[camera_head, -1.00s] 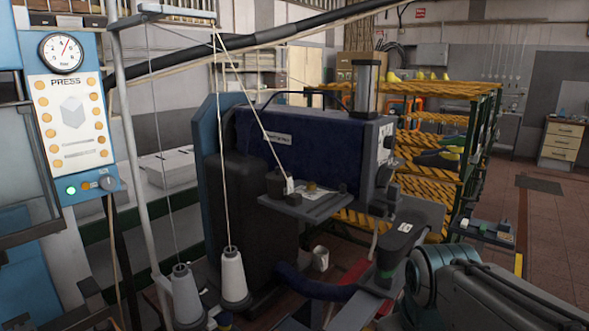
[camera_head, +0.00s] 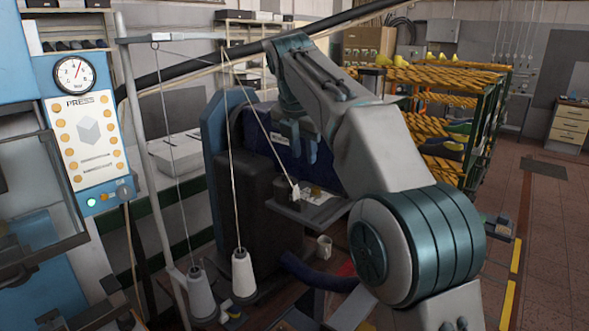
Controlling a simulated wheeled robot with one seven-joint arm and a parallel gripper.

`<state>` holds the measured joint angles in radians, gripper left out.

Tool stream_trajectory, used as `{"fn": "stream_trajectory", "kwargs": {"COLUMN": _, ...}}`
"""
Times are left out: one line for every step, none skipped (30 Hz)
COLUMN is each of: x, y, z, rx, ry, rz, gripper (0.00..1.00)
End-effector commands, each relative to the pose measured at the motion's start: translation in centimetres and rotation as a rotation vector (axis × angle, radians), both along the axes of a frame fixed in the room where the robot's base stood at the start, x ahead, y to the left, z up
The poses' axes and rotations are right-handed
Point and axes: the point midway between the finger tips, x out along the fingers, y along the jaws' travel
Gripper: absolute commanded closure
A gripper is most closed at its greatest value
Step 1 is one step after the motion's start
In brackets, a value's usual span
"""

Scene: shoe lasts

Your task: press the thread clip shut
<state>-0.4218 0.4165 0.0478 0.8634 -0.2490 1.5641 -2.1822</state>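A small white piece (camera_head: 297,191), which looks like the thread clip, sits at the dark block on the left end of a small grey shelf on the machine. A pale thread (camera_head: 262,122) runs down to it from the stand's top bar. It is too small to tell whether it stands open or shut. My gripper (camera_head: 297,157) hangs in front of the dark blue machine body, fingers down, above the clip in the picture and apart from it. Nothing shows held in it; its finger gap is unclear.
Two white thread cones (camera_head: 243,274) stand at the lower left under a grey thread stand (camera_head: 148,170). A press panel (camera_head: 85,140) is at the left. Yellow racks (camera_head: 450,75) stand behind right.

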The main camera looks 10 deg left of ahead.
Motion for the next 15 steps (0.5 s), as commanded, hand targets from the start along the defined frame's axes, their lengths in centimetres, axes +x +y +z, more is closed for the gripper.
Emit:
{"fn": "stream_trajectory", "kwargs": {"x": 0.6, "y": 1.2, "z": 0.9, "rx": -0.029, "ry": 0.001, "rz": 0.077, "gripper": 0.74}}
{"fn": "stream_trajectory", "kwargs": {"x": 0.7, "y": 1.7, "z": 1.2, "rx": -0.043, "ry": 0.002, "rz": 0.12, "gripper": 0.74}}
{"fn": "stream_trajectory", "kwargs": {"x": 0.9, "y": 2.3, "z": 1.5, "rx": -0.063, "ry": 0.003, "rz": 0.17, "gripper": 0.74}}
{"fn": "stream_trajectory", "kwargs": {"x": 1.1, "y": 2.6, "z": 1.7, "rx": -0.076, "ry": 0.004, "rz": 0.202, "gripper": 0.74}}
{"fn": "stream_trajectory", "kwargs": {"x": 1.2, "y": 2.9, "z": 1.9, "rx": -0.087, "ry": 0.005, "rz": 0.23, "gripper": 0.74}}
{"fn": "stream_trajectory", "kwargs": {"x": 1.3, "y": 3.2, "z": 2.0, "rx": -0.1, "ry": 0.005, "rz": 0.26, "gripper": 0.74}}
{"fn": "stream_trajectory", "kwargs": {"x": 1.3, "y": 3.4, "z": 2.1, "rx": -0.107, "ry": 0.006, "rz": 0.278, "gripper": 0.74}}
{"fn": "stream_trajectory", "kwargs": {"x": 1.4, "y": 3.6, "z": 2.1, "rx": -0.113, "ry": 0.006, "rz": 0.293, "gripper": 0.74}}
{"fn": "stream_trajectory", "kwargs": {"x": 1.4, "y": 3.7, "z": 2.1, "rx": -0.119, "ry": 0.006, "rz": 0.305, "gripper": 0.74}}
{"fn": "stream_trajectory", "kwargs": {"x": 1.5, "y": 3.7, "z": 2.1, "rx": -0.121, "ry": 0.007, "rz": 0.313, "gripper": 0.74}}
{"fn": "stream_trajectory", "kwargs": {"x": 1.5, "y": 3.8, "z": 1.9, "rx": -0.124, "ry": 0.007, "rz": 0.317, "gripper": 0.74}}
{"fn": "stream_trajectory", "kwargs": {"x": 1.6, "y": 3.7, "z": 1.6, "rx": -0.124, "ry": 0.008, "rz": 0.319, "gripper": 0.74}}
{"fn": "stream_trajectory", "kwargs": {"x": 1.7, "y": 3.7, "z": 1.3, "rx": -0.125, "ry": 0.008, "rz": 0.319, "gripper": 0.74}}
{"fn": "stream_trajectory", "kwargs": {"x": 1.8, "y": 3.7, "z": 0.9, "rx": -0.125, "ry": 0.009, "rz": 0.319, "gripper": 0.74}}
{"fn": "stream_trajectory", "kwargs": {"x": 2.1, "y": 3.6, "z": 0.3, "rx": -0.124, "ry": 0.008, "rz": 0.318, "gripper": 0.74}}
